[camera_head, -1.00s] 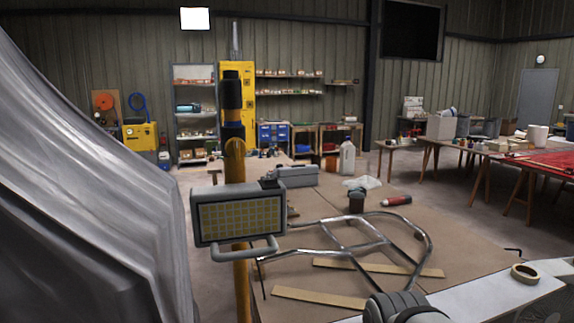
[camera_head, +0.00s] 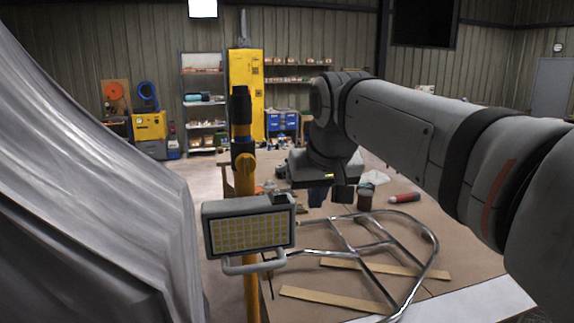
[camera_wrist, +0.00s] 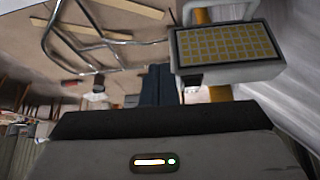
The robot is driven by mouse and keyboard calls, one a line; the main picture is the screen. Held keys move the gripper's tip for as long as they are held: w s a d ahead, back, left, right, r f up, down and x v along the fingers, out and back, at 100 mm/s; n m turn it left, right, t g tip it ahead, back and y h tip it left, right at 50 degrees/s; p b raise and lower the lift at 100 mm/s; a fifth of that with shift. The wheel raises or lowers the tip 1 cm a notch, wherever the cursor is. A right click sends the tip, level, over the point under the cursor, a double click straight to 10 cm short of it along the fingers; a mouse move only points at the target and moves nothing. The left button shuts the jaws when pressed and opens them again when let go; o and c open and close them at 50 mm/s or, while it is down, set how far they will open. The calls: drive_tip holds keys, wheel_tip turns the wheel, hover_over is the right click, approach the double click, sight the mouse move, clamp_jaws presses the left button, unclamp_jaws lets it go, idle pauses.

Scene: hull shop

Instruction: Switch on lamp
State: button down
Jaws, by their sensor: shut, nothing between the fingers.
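The lamp (camera_head: 248,232) is a grey box-shaped work light with a dull yellow gridded face, mounted on a yellow pole (camera_head: 250,285). A small dark block (camera_head: 281,199) sits on its top right corner; I cannot make out a switch on it. The lamp shows upside down at the upper right of the wrist view (camera_wrist: 228,42). My gripper (camera_head: 318,198) hangs to the right of and a little above the lamp, apart from it. In the wrist view its dark fingers (camera_wrist: 157,72) are together and empty, left of the lamp.
A bent metal tube frame (camera_head: 345,235) and flat wooden strips (camera_head: 335,300) lie on the brown table (camera_head: 465,235) behind and right of the lamp. A red-capped tube (camera_head: 404,198) lies further back. Grey draped sheeting (camera_head: 90,200) fills the left side.

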drive_tip(key=w+a+r, duration=0.1)
drive_tip(key=a+r, duration=0.1)
drive_tip(key=r, duration=0.3)
drive_tip(key=w+a+r+t+p, duration=0.1)
drive_tip(key=a+r, duration=0.2)
drive_tip(key=r, duration=0.3)
drive_tip(key=shift+w+r+n+y, duration=0.2)
drive_tip(key=shift+w+n+y, duration=0.2)
drive_tip(key=shift+f, duration=0.1)
drive_tip(key=p, duration=0.2)
hover_over(279, 192)
drive_tip(key=s, duration=0.2)
drive_tip(key=f, duration=0.8)
drive_tip(key=shift+w+d+f, duration=0.1)
drive_tip(key=shift+d+f, duration=0.05)
drive_tip(key=shift+d, duration=0.1)
drive_tip(key=shift+s+d+f, duration=0.1)
drive_tip(key=shift+s+f, duration=0.05)
drive_tip(key=shift+f, duration=0.4)
drive_tip(key=shift+s+f, duration=0.1)
drive_tip(key=shift+f, duration=0.45)
drive_tip(key=shift+s+f, duration=0.1)
drive_tip(key=shift+f, duration=0.55)
